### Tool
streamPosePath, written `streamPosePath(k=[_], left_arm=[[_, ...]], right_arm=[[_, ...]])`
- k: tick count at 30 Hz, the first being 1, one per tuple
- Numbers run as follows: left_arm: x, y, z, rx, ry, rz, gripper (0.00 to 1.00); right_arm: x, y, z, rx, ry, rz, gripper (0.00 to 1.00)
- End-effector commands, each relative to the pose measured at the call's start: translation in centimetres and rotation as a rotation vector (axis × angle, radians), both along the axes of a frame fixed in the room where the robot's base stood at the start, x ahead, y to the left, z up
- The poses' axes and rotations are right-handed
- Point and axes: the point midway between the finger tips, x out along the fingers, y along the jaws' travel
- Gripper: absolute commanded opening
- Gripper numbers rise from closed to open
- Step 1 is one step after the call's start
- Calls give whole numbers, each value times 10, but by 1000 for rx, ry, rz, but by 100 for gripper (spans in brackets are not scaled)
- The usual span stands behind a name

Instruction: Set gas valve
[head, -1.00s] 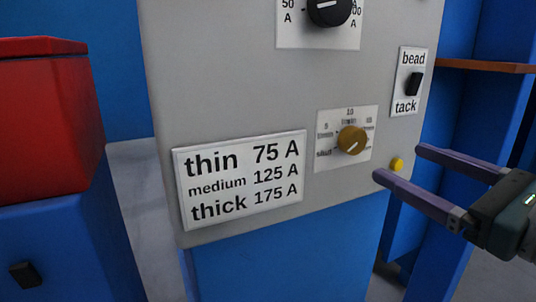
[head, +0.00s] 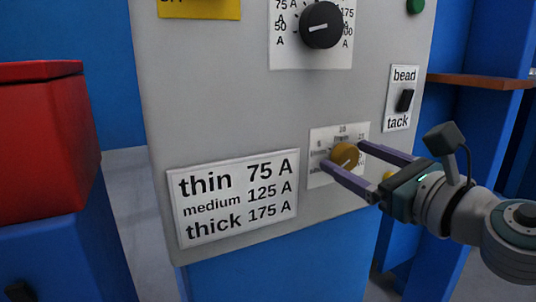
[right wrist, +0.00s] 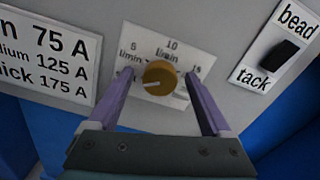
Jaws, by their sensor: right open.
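The gas valve is a round brass-coloured knob (head: 344,155) on a white dial plate (head: 318,180) low on the grey panel. In the right wrist view the knob (right wrist: 160,77) has a white pointer line aimed left and slightly down, and the dial plate (right wrist: 150,40) reads 5, 10 and 15 l/min. My right gripper (head: 343,155) is open, with one purple finger on each side of the knob. My left gripper is not in view.
Above is a black amperage knob (head: 321,25). A bead/tack switch (head: 404,100) is at right, and a thin/medium/thick sign (head: 235,195) at left. A red box (head: 40,140) stands further left. An orange-brown shelf (head: 480,81) is at right.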

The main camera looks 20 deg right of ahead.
Motion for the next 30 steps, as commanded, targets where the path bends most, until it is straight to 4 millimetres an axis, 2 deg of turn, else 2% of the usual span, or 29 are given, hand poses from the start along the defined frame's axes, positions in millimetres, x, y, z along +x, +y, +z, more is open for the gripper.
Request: streamPosePath(k=[2,23,30], left_arm=[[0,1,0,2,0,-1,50],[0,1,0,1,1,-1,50],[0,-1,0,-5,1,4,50]], right_arm=[[0,0,0,0,0,0,80],[0,0,0,0,0,-1,1],[0,0,0,13,1,-1,0]])
